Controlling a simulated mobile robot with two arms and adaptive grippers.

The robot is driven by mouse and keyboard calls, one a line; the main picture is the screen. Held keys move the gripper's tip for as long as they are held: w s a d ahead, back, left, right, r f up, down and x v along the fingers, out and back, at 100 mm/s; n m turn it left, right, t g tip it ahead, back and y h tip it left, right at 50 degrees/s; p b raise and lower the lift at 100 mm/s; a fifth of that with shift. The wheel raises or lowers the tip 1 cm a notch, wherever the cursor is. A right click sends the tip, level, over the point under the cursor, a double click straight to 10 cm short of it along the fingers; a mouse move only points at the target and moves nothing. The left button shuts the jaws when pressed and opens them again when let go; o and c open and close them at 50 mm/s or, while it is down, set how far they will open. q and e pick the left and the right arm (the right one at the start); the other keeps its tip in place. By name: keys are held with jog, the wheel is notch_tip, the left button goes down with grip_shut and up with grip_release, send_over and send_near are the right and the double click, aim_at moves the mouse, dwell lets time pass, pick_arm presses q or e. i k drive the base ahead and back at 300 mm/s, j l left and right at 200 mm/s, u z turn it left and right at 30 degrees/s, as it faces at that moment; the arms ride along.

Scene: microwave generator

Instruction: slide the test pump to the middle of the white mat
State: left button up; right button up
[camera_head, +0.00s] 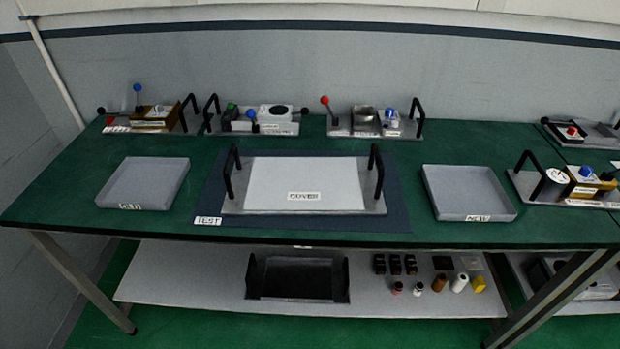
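A white rectangular sheet or panel (306,178) labelled COVER lies on a grey plate (228,206) with black upright handles at both ends. This plate rests on a dark blue mat (393,222) labelled TEST at the front middle of the green table. No thing is clearly marked as the test pump. Several grey base plates with devices stand along the back, at the left (150,117), middle (258,117) and right (372,120); I cannot tell whether one is the pump. Neither of my grippers is in view.
An empty grey tray (145,182) is at the left, and another, labelled NEW (468,192), is right of the mat. A device plate (568,187) stands at far right. The lower shelf (190,280) holds a black handled tray (297,278) and small bottles. Green tabletop (75,190) is bare at far left.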

aim_at(550, 187)
jog(key=z, duration=1.7)
jog(key=i+l+u, duration=0.15)
jog(key=l, duration=0.25)
jog(key=i, duration=0.05)
